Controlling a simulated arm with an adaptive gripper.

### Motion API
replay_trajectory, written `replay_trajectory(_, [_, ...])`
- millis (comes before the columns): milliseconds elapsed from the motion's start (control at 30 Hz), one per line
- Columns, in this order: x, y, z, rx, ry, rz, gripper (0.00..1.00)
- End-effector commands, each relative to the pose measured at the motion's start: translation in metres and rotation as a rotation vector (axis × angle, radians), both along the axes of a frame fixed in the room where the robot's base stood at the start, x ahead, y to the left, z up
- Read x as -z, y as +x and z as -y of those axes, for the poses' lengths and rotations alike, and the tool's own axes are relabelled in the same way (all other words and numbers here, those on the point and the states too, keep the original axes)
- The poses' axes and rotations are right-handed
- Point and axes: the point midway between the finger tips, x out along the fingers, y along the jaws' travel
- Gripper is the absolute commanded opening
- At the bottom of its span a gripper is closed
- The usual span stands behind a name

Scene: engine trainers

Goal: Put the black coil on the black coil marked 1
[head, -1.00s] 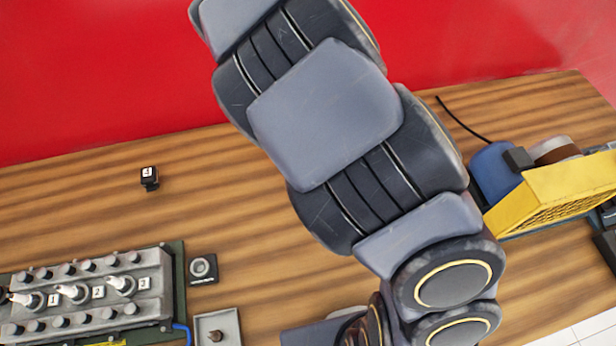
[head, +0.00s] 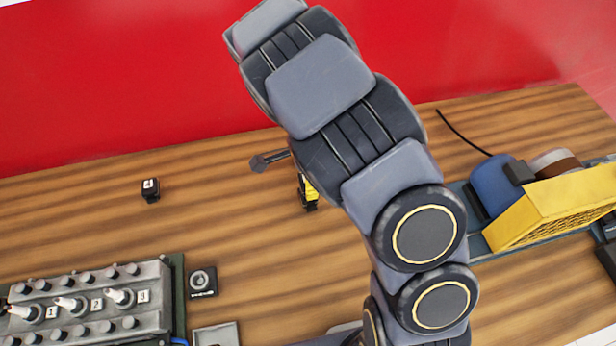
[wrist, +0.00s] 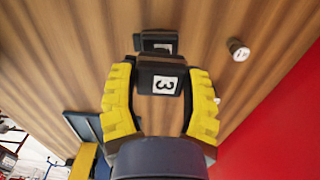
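My gripper (wrist: 161,75) has yellow fingers, closed against both sides of a black coil with a white label 3 (wrist: 160,83). Just beyond it in the wrist view is another black coil (wrist: 158,42), whose label looks like 1 and is partly hidden by the held coil. In the head view my gripper (head: 309,200) shows only partly beside my arm, over the back of the table. A black coil with a white label (head: 151,190) sits on the table to its left, apart from it. I cannot tell whether this is the coil beyond the held one.
A grey panel with knobs (head: 90,300) and a black square with a ring (head: 203,282) stand at the front left. A yellow guard (head: 550,210) and blue motor (head: 497,187) stand right. A small round knob (wrist: 237,50) shows in the wrist view. Bare wood surrounds the left coil.

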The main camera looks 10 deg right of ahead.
Motion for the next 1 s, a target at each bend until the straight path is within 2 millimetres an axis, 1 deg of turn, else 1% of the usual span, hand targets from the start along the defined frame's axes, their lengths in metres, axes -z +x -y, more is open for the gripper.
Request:
replay_trajectory(367, [-0.001, 0.000, 0.000, 0.000, 0.000, 0.000, 0.73])
replay_trajectory(467, [-0.007, 0.000, 0.000, 0.000, 0.001, 0.002, 0.73])
replay_trajectory(567, [-0.020, 0.001, 0.000, -0.001, -0.001, 0.005, 0.73])
replay_trajectory(833, [-0.077, 0.002, 0.001, 0.000, -0.003, 0.009, 0.73])
replay_trajectory(1000, [-0.106, 0.001, 0.000, 0.000, -0.001, 0.005, 0.73])
